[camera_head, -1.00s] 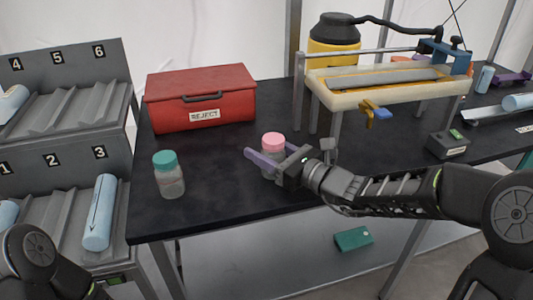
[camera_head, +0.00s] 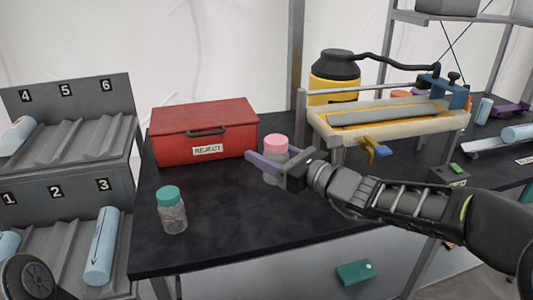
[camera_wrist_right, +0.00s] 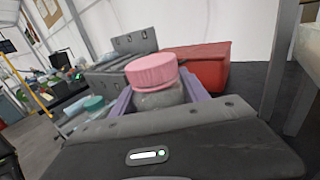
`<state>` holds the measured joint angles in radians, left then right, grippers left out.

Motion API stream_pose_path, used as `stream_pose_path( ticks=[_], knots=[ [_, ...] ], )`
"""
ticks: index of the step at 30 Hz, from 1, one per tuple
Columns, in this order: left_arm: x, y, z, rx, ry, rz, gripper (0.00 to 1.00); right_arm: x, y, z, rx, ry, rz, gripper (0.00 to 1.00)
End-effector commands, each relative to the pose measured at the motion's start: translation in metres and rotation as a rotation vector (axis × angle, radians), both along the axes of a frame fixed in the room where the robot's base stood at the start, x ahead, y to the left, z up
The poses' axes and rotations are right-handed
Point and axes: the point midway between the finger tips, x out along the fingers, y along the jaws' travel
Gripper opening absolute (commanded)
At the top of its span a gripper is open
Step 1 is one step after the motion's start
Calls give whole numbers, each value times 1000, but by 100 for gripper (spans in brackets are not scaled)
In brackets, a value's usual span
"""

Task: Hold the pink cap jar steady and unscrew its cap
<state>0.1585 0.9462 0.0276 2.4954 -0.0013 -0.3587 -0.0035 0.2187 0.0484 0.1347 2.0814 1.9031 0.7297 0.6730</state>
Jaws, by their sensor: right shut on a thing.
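The pink cap jar (camera_head: 275,148) is a clear jar with a pink cap, upright at the middle of the black table. My right gripper (camera_head: 268,166) has its purple fingers shut around the jar's body, below the cap. In the right wrist view the pink cap (camera_wrist_right: 152,71) sits on the jar above the fingers. I cannot tell whether the jar's base touches the table. My left gripper is not in view; only a dark part of my left arm shows at the bottom left.
A teal-capped jar (camera_head: 172,210) stands at the table's front left. A red REJECT box (camera_head: 203,134) is behind it. Numbered grey racks (camera_head: 68,120) with blue tubes stand at left. A cream sealing machine (camera_head: 390,125) stands at back right. The front middle of the table (camera_head: 235,225) is clear.

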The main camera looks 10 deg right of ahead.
Motion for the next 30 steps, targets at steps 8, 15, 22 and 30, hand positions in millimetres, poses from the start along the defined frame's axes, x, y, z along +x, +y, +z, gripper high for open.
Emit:
stream_pose_path(
  ticks=[8,15,22,30],
  knots=[
    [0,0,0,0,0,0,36,0,0,0,0,0,0,45],
    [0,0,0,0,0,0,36,0,0,0,0,0,0,25],
    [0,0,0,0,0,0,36,0,0,0,0,0,0,6],
    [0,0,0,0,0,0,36,0,0,0,0,0,0,0]
  ],
)
